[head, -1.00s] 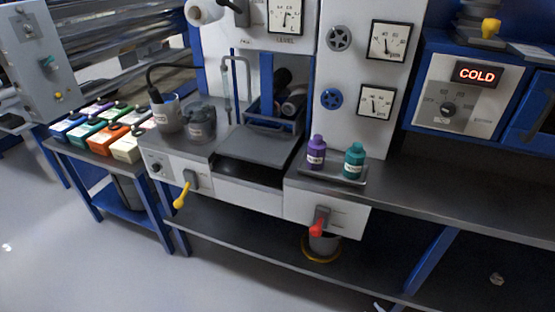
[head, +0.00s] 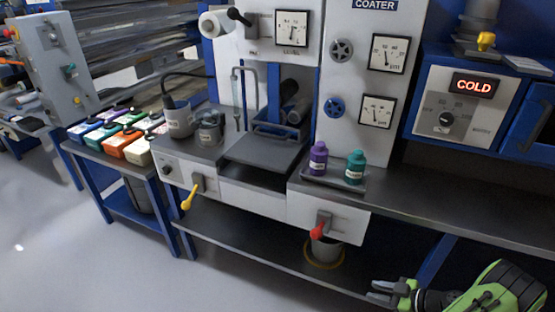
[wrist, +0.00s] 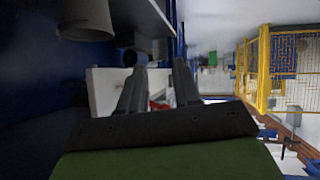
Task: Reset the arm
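My gripper (head: 376,291) is at the lower right of the head view, at the end of my green and black arm, and points left. It is in front of the bench's lower shelf. In the wrist view, the two dark fingers of my gripper (wrist: 160,68) stand apart with nothing held between them. A blurred white panel and a red part show beyond them.
The coater bench has a yellow lever (head: 187,197) and a red lever (head: 319,229) on its front. A purple bottle (head: 318,159) and a teal bottle (head: 355,168) stand on a small tray. A grey bucket (head: 326,250) is below. The floor at left is clear.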

